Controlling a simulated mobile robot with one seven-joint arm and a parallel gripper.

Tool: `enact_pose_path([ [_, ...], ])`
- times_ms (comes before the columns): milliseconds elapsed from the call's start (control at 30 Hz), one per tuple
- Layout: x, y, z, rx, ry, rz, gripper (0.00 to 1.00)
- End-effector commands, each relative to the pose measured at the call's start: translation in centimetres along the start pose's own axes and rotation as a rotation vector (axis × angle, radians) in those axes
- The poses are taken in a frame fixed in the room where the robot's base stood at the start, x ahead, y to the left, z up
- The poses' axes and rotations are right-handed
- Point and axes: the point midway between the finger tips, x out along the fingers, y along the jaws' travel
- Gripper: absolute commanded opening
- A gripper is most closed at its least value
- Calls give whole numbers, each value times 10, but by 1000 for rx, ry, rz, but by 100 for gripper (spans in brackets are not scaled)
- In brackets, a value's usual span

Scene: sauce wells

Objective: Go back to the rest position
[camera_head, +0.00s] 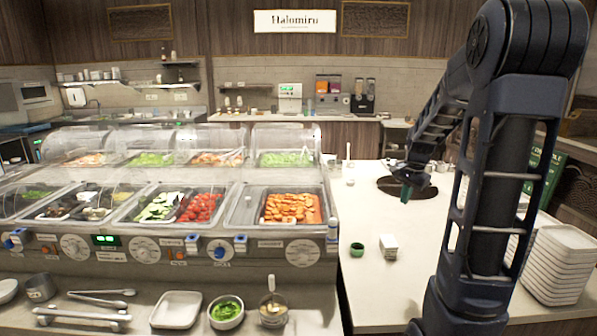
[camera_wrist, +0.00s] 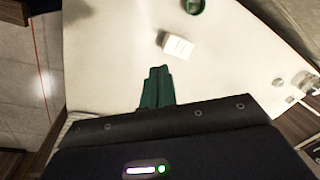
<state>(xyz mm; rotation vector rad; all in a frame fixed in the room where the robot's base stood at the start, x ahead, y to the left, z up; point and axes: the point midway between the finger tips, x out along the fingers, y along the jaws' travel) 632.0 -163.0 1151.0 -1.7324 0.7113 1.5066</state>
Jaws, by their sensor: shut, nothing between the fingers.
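My gripper (camera_head: 405,193) hangs above the white counter (camera_head: 375,290) on the right of the head view, at the end of my dark arm. In the wrist view its green fingers (camera_wrist: 157,88) are together with nothing between them. A small green cup (camera_head: 358,250) and a small white box (camera_head: 388,246) stand on the counter, apart from the gripper. The wrist view also shows the white box (camera_wrist: 177,45) beyond the fingertips and the green cup (camera_wrist: 194,6) at the top edge.
A stack of white trays (camera_head: 560,262) stands at the right. The food bar (camera_head: 180,250) with several filled wells is at the left. On the front ledge are a white plate (camera_head: 176,310), a bowl of greens (camera_head: 226,311) and tongs (camera_head: 95,300). A dark round board (camera_head: 425,191) lies near my gripper.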

Motion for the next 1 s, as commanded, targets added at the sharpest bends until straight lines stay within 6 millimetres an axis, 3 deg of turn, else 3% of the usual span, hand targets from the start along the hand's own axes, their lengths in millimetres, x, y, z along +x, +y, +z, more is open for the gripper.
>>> enact_pose_path([
  [200,-39,19,45,-181,29,-37,0],
  [500,-78,52,104,-431,83,-69,0],
  [1000,-109,119,190,-830,205,-76,0],
])
